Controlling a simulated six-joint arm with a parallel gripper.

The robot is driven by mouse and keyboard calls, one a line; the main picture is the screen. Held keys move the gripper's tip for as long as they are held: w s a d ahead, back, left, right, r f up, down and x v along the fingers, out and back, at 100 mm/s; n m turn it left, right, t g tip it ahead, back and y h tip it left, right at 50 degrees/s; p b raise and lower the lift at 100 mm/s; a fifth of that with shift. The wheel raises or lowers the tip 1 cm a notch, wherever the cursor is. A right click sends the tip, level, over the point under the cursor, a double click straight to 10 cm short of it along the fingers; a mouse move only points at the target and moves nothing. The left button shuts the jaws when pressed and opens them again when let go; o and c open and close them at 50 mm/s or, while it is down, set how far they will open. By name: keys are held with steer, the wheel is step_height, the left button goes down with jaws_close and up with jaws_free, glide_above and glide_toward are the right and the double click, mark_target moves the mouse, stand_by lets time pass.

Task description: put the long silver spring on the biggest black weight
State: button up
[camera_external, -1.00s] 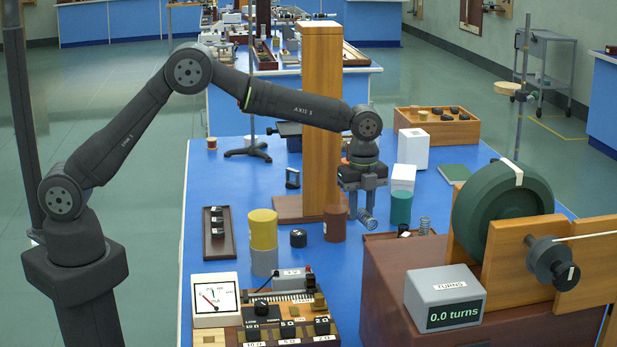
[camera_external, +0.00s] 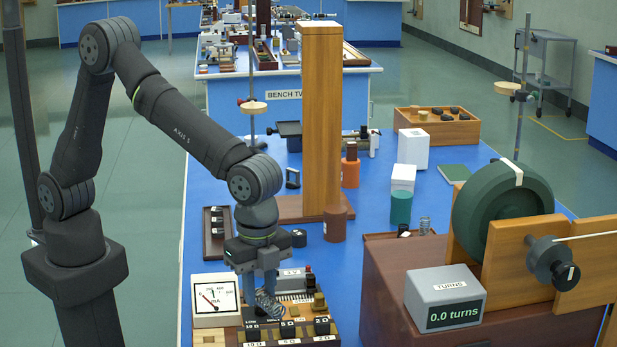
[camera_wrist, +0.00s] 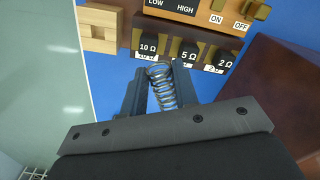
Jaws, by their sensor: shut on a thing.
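My gripper (camera_external: 258,284) is shut on a silver coil spring (camera_external: 268,304), which hangs below the fingers over the resistor board. Several smaller-looking black weights (camera_external: 216,232) sit in a dark tray at the left. More black pieces (camera_external: 446,117) lie in the wooden box at the back; their sizes are hard to compare.
A resistor board (camera_external: 300,327) and a white meter (camera_external: 214,300) are close to my gripper. A tall wooden post (camera_external: 321,120) and a brown cylinder (camera_external: 335,224) stand behind. Another spring (camera_external: 424,225) stands in a tray at right. The green wheel (camera_external: 500,215) blocks the right.

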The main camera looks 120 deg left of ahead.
steer(key=s+a+f+n+g, duration=0.1)
steer(key=s+a+n, duration=0.1)
steer(key=n, duration=0.1)
steer(key=s+a+f+n+g+h, duration=0.1)
steer(key=s+a+n, duration=0.1)
steer(key=a+n, duration=0.1)
steer(key=s+a+f+n+g+h, duration=0.1)
steer(key=s+a+n, duration=0.1)
steer(key=a+n, duration=0.1)
steer(key=shift+n, duration=0.7)
steer(key=s+a+n+t+h, duration=0.2)
steer(key=s+a+n+h, duration=0.2)
steer(key=a+n+h, duration=0.55)
step_height(320, 180, up, 6)
steer(key=n+t+y, duration=0.7)
steer(key=n+t, duration=1)
steer(key=t, duration=0.1)
glide_above(298, 238)
steer(key=s+a, duration=0.2)
steer(key=s, duration=0.1)
steer(key=shift+a+f, duration=0.15)
steer(key=shift+f, duration=4.75)
